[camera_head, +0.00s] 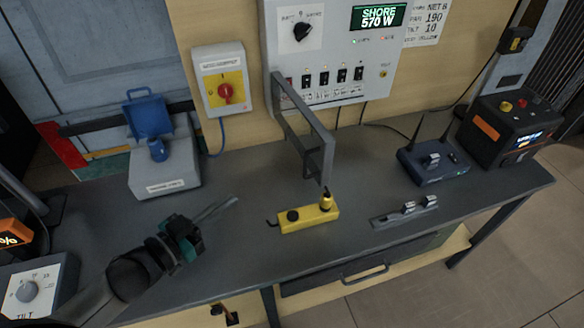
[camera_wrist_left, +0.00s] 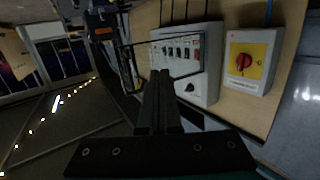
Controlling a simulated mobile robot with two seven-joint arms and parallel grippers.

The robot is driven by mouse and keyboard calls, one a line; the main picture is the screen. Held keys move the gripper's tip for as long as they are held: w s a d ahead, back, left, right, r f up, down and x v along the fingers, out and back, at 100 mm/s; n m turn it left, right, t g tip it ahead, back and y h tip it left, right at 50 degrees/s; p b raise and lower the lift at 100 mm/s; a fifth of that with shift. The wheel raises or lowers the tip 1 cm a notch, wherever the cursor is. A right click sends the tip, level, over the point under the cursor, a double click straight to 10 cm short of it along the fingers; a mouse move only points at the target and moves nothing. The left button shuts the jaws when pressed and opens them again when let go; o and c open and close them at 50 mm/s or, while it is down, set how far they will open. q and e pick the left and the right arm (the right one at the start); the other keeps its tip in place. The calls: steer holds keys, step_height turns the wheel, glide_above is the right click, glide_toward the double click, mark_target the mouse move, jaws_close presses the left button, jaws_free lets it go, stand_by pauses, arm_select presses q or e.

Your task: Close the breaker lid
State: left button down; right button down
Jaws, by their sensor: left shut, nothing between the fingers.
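The breaker lid (camera_head: 305,107) is a grey frame on the left side of the white breaker panel (camera_head: 345,88). It stands open, swung out from the panel over the bench, and a row of black breaker switches (camera_head: 332,76) is uncovered. My left gripper (camera_head: 234,201) is shut and empty, low over the bench, left of the lid and apart from it. In the left wrist view my fingers (camera_wrist_left: 160,74) point toward the panel (camera_wrist_left: 212,60), and the lid's thin dark frame (camera_wrist_left: 127,72) shows around and beyond the fingertips. My right gripper is not in view.
A yellow box (camera_head: 309,217) with a black knob lies below the lid. A red rotary switch (camera_head: 225,93) is on the wall left of the panel. A grey box with a raised blue cover (camera_head: 148,117) stands behind my left arm. A blue router (camera_head: 432,165) stands right.

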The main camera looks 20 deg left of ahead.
arm_select(q)
step_height(320, 180, up, 4)
steer(key=s+d+m+g+h, duration=0.1)
steer(key=s+d+m+h, duration=0.15)
steer(key=h, duration=0.25)
steer(key=p+x, duration=0.1)
steer(key=x, duration=1.3)
steer(key=shift+f, duration=0.35)
steer(key=shift+w, duration=0.25)
